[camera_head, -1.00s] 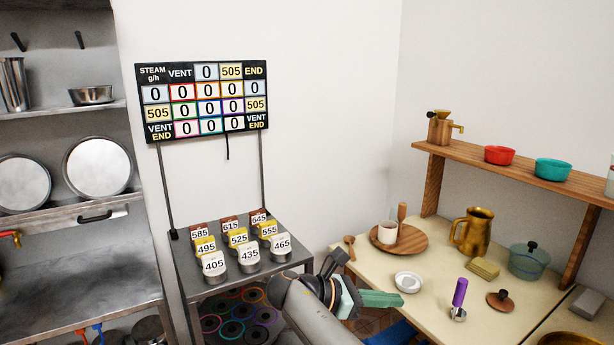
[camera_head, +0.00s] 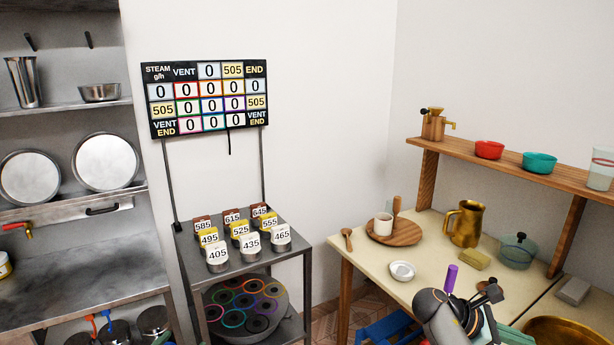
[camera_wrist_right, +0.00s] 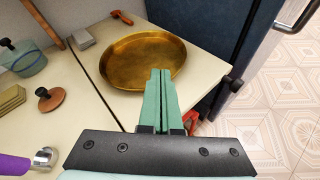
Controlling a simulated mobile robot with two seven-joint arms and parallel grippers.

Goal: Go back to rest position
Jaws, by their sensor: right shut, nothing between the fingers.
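My right gripper (camera_wrist_right: 160,80) is shut and empty in the right wrist view, its two green fingers pressed together. The fingertips appear over the near rim of a brass pan (camera_wrist_right: 143,62) on the cream table, with no grip on it. In the head view my right arm crosses the lower right, over the table's front part, and only a bit of the green gripper (camera_head: 512,337) shows at the bottom edge. My left gripper is not in view.
A purple-handled tool (camera_head: 451,279), white bowl (camera_head: 402,271), wooden plate (camera_head: 408,236), brass jug (camera_head: 467,222) and blue pot (camera_head: 517,252) stand on the table. Numbered cylinders (camera_head: 250,243) stand on a metal stand at left. Tiled floor (camera_wrist_right: 275,100) is open at the wrist view's right.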

